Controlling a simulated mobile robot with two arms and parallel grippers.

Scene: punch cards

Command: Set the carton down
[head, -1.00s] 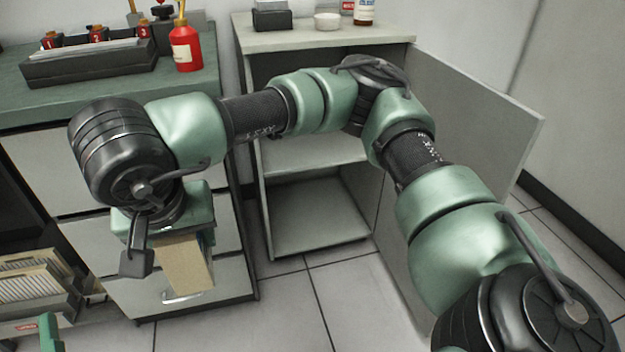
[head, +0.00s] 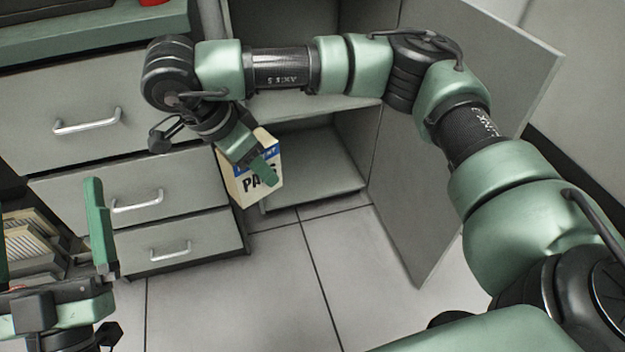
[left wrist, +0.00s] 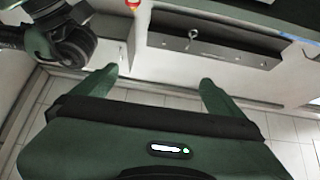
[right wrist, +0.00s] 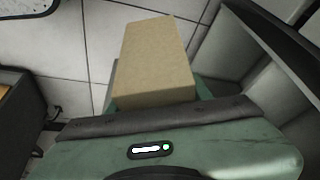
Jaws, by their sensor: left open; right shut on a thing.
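The carton (head: 257,177) is a small box with a tan side and a cream and blue printed face. My right gripper (head: 262,172) is shut on it and holds it up in front of the open cabinet, tilted. In the right wrist view the carton's plain tan side (right wrist: 154,62) stands between the fingers, which it mostly hides. My left gripper (head: 52,232) is open and empty at the lower left of the head view. Its two spread fingers also show in the left wrist view (left wrist: 158,88).
The open cabinet has a bare lower shelf (head: 318,168), with its door (head: 425,150) swung out to the right. A drawer unit (head: 85,120) stands to its left. Stacked cards (head: 30,245) lie at far left. The tiled floor (head: 280,270) in front is clear.

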